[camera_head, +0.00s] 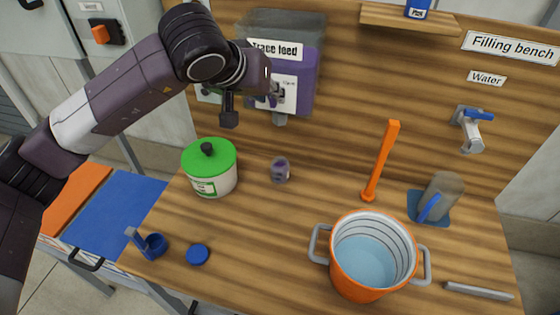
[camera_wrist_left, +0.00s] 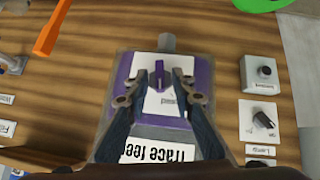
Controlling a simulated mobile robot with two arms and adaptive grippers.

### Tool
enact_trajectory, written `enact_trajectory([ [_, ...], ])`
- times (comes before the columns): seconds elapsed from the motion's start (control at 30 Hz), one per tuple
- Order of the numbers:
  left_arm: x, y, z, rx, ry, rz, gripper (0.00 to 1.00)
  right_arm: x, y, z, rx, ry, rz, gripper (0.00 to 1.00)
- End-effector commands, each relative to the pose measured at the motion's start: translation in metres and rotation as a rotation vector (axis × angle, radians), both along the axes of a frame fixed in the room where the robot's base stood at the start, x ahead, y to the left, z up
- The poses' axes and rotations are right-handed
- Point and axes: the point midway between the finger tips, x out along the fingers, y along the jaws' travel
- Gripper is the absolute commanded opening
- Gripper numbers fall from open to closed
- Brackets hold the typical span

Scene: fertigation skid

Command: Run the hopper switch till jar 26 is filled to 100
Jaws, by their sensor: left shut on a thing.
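The trace feed hopper (camera_head: 290,62) hangs on the wooden back wall, with a grey upper part and a purple front. Its purple switch (camera_wrist_left: 159,75) sits on a white plate. My left gripper (camera_head: 252,103) is at the hopper front; in the wrist view my left gripper (camera_wrist_left: 160,80) has its fingers on either side of the switch, shut on it. In the head view the arm and fingers partly hide the plate. A small clear jar (camera_head: 280,170) with purple content stands on the bench below the hopper spout (camera_head: 280,119). Its number and fill level cannot be read. My right gripper is not in view.
A green-lidded pot (camera_head: 210,172) stands left of the jar. A blue scoop (camera_head: 152,245) and blue lid (camera_head: 197,254) lie front left.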

Motion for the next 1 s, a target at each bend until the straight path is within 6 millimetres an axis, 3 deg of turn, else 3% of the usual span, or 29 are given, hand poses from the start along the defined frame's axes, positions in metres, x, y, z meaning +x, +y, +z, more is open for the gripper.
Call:
enact_trajectory([
  [0.33, -0.002, 0.0, -0.008, 0.0, 0.017, -0.002, 0.0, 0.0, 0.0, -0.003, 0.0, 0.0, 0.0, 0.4],
  [1.0, 0.001, 0.007, -0.013, -0.376, 0.137, 0.001, 0.0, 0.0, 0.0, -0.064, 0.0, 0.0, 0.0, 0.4],
])
